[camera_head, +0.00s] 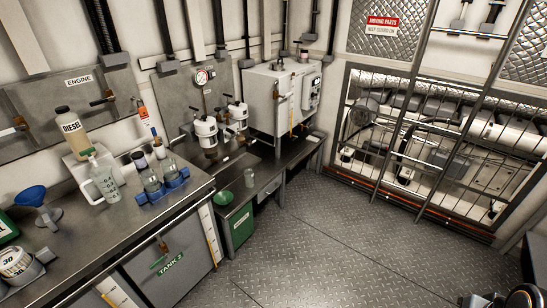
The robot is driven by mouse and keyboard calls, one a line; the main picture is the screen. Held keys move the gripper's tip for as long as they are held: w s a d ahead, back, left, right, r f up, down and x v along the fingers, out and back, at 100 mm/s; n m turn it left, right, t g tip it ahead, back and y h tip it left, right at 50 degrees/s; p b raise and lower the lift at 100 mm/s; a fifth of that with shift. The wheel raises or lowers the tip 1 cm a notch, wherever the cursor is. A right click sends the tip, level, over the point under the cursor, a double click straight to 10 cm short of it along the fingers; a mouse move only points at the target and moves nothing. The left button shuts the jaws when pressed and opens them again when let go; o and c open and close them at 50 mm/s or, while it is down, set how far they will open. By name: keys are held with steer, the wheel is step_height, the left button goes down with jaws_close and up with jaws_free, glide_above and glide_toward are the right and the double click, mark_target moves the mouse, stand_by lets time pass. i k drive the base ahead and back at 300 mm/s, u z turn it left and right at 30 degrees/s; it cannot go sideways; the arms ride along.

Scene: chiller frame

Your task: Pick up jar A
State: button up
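Two clear glass jars stand side by side in blue holders on the left counter, a nearer jar (152,184) and a farther jar (170,168). Another small clear jar (249,178) stands on the lower bench behind a green funnel. I cannot read a letter on any of them, so I cannot tell which is jar A. My gripper does not show. Dark parts at the bottom right corner look like part of my arm, far from the jars.
The left counter (95,232) also holds a diesel bottle (70,128), a translucent jug (104,182) and a blue funnel (35,200). A green funnel (224,197) sits above a green container (238,226). The tread-plate floor (320,235) is clear. A ladder-like frame (415,115) stands at the right.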

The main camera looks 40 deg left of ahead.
mark_target(250, 178)
steer(key=u, duration=0.4)
steer(key=i, duration=1.85)
steer(key=u, duration=1.7)
steer(key=i, duration=1.1)
steer(key=u, duration=1.25)
steer(key=i, duration=0.5)
steer(key=u, duration=0.35)
